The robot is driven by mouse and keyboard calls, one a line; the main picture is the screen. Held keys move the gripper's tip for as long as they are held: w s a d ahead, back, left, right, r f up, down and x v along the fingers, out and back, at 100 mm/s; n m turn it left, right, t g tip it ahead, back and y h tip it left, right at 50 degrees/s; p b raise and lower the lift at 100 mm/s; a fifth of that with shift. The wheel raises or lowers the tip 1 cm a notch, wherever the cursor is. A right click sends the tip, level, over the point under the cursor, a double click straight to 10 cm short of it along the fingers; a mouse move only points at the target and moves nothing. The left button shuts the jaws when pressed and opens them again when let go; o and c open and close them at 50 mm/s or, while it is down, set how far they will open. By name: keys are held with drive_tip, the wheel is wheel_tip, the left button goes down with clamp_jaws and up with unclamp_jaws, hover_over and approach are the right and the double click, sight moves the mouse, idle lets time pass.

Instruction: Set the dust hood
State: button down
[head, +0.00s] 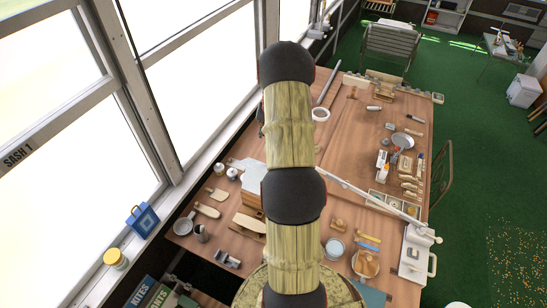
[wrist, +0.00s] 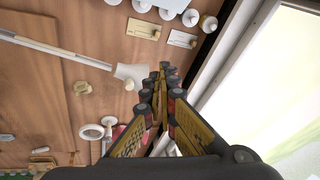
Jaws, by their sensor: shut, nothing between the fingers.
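A pale flared piece (wrist: 131,73), perhaps the dust hood, lies over the wooden table at the end of a long pale tube (wrist: 60,48) in the wrist view. My gripper (wrist: 166,70) is shut and empty, its fingertips just right of the flared piece. Whether they touch is unclear. In the head view, a similar pale piece (head: 246,165) shows left of my arm. A long pale tube (head: 370,200) runs from behind my arm to a white unit (head: 414,253) at the table's right edge. My arm hides the gripper there.
The wooden table (head: 345,135) holds a white ring (head: 321,114), a pan (head: 402,140) and several small wooden pieces. White round pieces (wrist: 190,17) and cards (wrist: 182,38) lie near the window side. Window frames stand close on the left in the head view.

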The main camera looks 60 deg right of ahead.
drive_tip(key=s+m+g+y, duration=0.1)
drive_tip(key=s+m+g, duration=0.2)
drive_tip(key=s, duration=0.4)
drive_tip(key=a+f+m+p, duration=0.1)
drive_tip(key=a+f+p, duration=0.2)
drive_tip(key=f, duration=0.4)
drive_tip(key=shift+a+f+p, duration=0.35)
drive_tip(key=shift+f+p, duration=0.05)
drive_tip(key=shift+s+a, duration=0.1)
drive_tip(key=shift+a+r+b, duration=0.5)
drive_tip(key=shift+a+b, duration=0.05)
drive_tip(key=shift+a, duration=0.2)
wheel_tip(320, 180, up, 12)
drive_tip(key=shift+a, duration=0.35)
